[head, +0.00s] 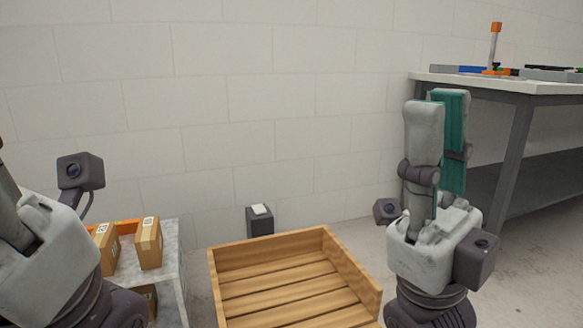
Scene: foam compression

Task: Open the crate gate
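A wooden crate (268,251) with a slatted floor stands low in the middle foreground. Its back wall and right wall show; its near side is cut off by the bottom edge. I cannot tell which part is the gate. The crate looks empty. My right gripper (439,96) points up to the right of the crate, apart from it. The teal inner face of its far finger shows behind the near finger, so it looks open and empty. My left gripper (8,205) is at the left edge; its fingertips are out of frame, so its opening is hidden.
A grey stand (172,257) with several cardboard boxes (149,243) is left of the crate. A dark bin or post (260,222) with a pale top is behind the crate, by the wall. A workbench (470,84) with parts on it stands at the right.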

